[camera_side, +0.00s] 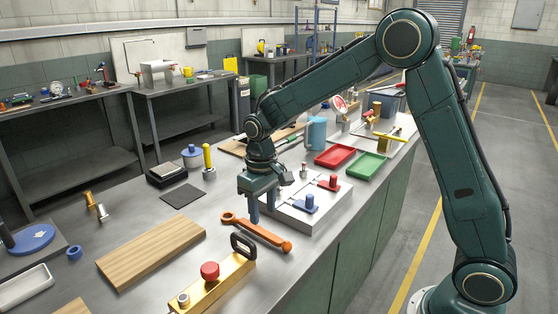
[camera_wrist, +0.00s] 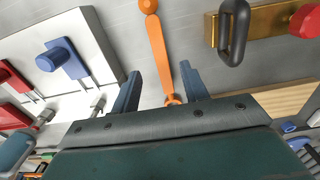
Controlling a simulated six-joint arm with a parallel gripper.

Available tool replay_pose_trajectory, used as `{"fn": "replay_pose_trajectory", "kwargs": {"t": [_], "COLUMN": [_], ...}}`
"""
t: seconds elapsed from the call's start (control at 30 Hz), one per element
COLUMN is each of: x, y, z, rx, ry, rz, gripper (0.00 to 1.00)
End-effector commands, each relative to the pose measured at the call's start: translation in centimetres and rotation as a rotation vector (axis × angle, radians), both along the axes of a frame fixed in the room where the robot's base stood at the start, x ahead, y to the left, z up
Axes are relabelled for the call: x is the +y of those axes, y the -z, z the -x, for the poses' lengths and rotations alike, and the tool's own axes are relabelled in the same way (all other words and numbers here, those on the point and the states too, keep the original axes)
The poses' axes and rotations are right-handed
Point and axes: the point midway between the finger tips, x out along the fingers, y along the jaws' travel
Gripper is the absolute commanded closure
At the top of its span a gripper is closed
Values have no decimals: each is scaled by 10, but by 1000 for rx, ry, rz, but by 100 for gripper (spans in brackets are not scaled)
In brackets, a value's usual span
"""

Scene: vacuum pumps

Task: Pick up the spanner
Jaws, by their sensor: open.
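The orange spanner (camera_side: 262,234) lies flat on the grey metal bench, in front of a silver block. It also shows in the wrist view (camera_wrist: 157,50), running down the picture between my two fingers, with its far end at the top edge. Its near end is partly hidden by my gripper's body in that view. My gripper (camera_side: 261,209) points downward with its fingers apart, just behind the spanner in the side view. The open blue-grey fingers also show in the wrist view (camera_wrist: 160,84), one on each side of the spanner, with nothing held. The exact height above the bench is hard to tell.
A brass block with a dark handle and red knob (camera_side: 212,284) stands close in front of the spanner. The silver block (camera_side: 325,218) with blue and red valves is close behind. A wooden board (camera_side: 150,250) lies to the left, with some bare bench between.

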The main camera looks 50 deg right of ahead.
Motion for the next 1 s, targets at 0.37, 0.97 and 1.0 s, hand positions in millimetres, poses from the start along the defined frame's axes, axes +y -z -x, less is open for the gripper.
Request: {"fn": "replay_pose_trajectory", "kwargs": {"t": [0.37,0.97,1.0], "x": [0,1,1], "y": [10,60,60], "z": [0,-2,-2], "rx": [0,0,0], "ry": [0,0,0], "rz": [0,1,1], "gripper": [55,55,55]}}
